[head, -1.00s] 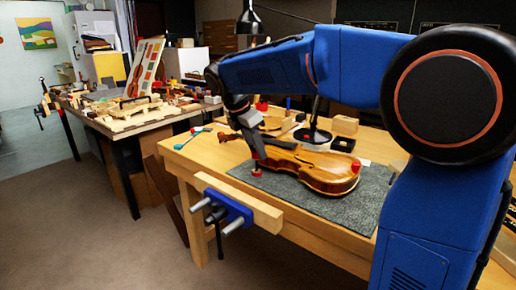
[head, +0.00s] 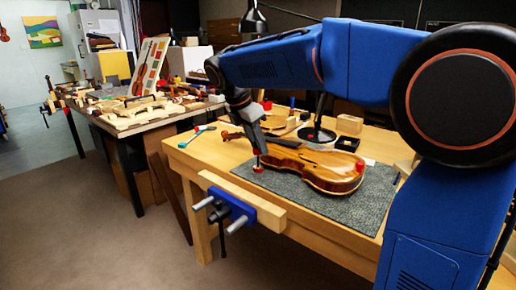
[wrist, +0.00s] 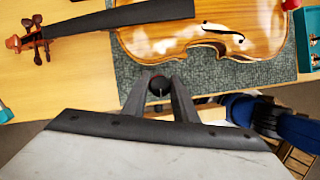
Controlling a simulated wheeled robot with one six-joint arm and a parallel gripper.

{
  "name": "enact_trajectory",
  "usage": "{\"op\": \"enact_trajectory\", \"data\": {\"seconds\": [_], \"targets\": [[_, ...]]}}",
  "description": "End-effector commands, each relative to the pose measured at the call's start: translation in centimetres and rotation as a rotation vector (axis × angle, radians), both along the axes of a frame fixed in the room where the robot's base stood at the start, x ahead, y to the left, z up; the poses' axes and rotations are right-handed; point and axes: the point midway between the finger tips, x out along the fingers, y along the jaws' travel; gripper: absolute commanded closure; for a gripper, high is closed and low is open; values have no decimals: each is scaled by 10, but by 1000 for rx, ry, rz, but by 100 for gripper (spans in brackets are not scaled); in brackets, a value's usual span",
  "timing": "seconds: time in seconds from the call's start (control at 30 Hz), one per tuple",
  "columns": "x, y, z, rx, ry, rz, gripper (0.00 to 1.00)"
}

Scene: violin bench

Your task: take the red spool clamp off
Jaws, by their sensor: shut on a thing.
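The violin (head: 318,168) lies on its back on a grey mat, and its body also shows in the wrist view (wrist: 205,38). My gripper (head: 259,153) points down beside the violin's near side. In the wrist view, my gripper (wrist: 160,92) has its fingers closed on the dark round end of a spool clamp (wrist: 158,82), which appears apart from the violin's edge. The red lower part of this red spool clamp (head: 258,168) shows under my fingers in the head view. Another red clamp (head: 360,166) sits at the violin's right end.
The grey mat (head: 335,208) covers part of the wooden bench (head: 190,158). A blue vise (head: 232,207) juts from the bench's front. A lamp base (head: 317,135) and a black box (head: 347,143) stand behind the violin. A cluttered second table (head: 125,118) is at left.

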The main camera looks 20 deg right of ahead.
Motion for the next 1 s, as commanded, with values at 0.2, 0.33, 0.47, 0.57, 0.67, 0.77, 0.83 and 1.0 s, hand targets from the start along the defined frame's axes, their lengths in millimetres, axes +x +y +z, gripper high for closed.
{"op": "enact_trajectory", "data": {"seconds": [0.2,0.33,0.47,0.57,0.67,0.77,0.83,1.0], "targets": [[0,0,15,0,-1,-1,98],[0,0,23,1,-2,-1,98],[0,0,31,0,-1,-1,98],[0,0,38,1,-2,0,98],[0,0,44,1,-2,0,98],[0,0,50,0,-1,-1,98],[0,0,53,0,-1,-1,98],[0,0,55,0,-1,-1,98]]}}
